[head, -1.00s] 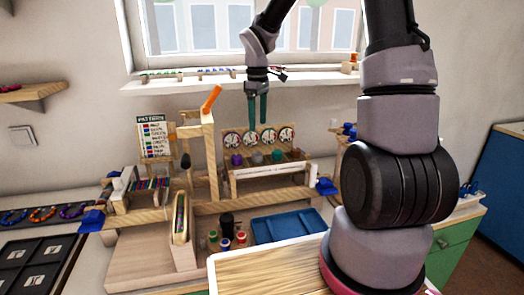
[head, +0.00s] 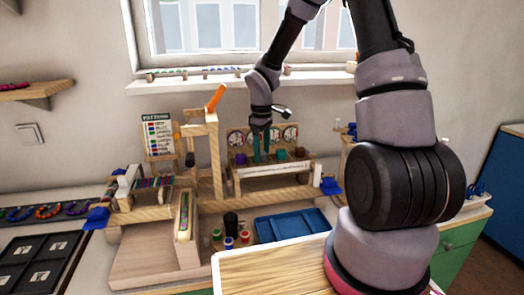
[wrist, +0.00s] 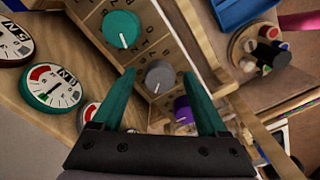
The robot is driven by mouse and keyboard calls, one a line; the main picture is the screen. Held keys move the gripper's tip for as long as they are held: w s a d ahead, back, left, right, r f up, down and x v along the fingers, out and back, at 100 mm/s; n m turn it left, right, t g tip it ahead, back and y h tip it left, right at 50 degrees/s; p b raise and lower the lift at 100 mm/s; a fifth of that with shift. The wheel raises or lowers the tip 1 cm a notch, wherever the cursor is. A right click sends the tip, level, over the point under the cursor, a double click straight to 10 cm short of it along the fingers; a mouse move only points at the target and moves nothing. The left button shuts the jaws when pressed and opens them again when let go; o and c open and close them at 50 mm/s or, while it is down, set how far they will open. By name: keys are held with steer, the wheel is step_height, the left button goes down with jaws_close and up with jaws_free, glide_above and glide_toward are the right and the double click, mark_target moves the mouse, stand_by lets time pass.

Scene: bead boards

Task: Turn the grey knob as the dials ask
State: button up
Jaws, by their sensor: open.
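The grey knob (wrist: 159,76) shows in the wrist view, on a wooden panel with printed marks around it; its white mark points toward the bottom of the picture. My gripper (wrist: 159,73) is open, with one teal finger on each side of the knob in the picture; I see no contact and cannot tell the remaining height. In the head view my gripper (head: 260,153) is down at the knob row and hides the grey knob. The round dials (head: 290,134) stand behind the row; one dial (wrist: 52,88) shows red and green marks in the wrist view.
A teal knob (wrist: 121,29) and a purple knob (wrist: 183,108) flank the grey one closely. A brown knob (head: 298,153) is at the row's right end. A wooden post with an orange lever (head: 216,97) stands left. A blue tray (head: 292,226) lies in front.

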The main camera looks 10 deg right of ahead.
steer(key=shift+c, duration=0.3)
jaws_close()
steer(key=m, duration=0.3)
steer(key=shift+a, duration=0.1)
steer(key=shift+m, duration=1.9)
steer(key=shift+o, duration=0.3)
jaws_free()
